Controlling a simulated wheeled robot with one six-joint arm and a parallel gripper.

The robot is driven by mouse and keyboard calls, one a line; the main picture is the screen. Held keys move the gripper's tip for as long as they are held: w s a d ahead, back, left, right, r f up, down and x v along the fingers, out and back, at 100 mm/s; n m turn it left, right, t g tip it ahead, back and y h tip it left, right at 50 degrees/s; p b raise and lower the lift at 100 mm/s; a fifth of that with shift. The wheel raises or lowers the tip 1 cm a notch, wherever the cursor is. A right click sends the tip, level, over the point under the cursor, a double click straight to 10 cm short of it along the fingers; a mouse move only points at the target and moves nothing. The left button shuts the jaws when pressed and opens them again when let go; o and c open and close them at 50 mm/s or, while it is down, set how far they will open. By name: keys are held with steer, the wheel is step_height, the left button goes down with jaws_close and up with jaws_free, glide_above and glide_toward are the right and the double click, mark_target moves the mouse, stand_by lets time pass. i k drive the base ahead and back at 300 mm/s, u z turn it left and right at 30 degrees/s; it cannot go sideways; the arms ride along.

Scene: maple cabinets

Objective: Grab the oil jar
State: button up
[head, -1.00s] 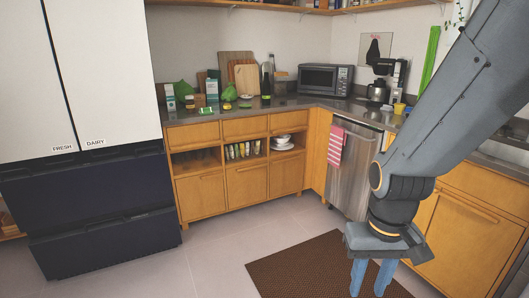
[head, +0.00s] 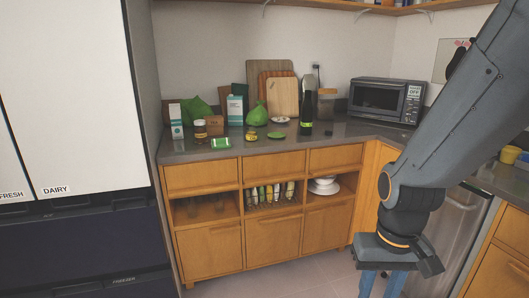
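A tall dark bottle with a green label (head: 306,112), which looks like the oil jar, stands upright on the grey counter (head: 345,132) in the head view. It is in front of the wall, right of the cutting boards. My gripper (head: 382,284) hangs low at the bottom right, pointing down, well below and apart from the bottle. Its two blue fingers are spread with nothing visible between them; their tips are cut off by the frame edge.
A microwave (head: 386,101) stands right of the bottle. Cutting boards (head: 283,98), cartons and green bags crowd the counter on the left. Wooden cabinets (head: 278,240) form the front below. A fridge (head: 80,90) fills the left side. Some floor shows before the cabinets.

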mark_target(251, 128)
steer(key=u, duration=0.3)
steer(key=i, duration=1.75)
steer(key=u, duration=0.3)
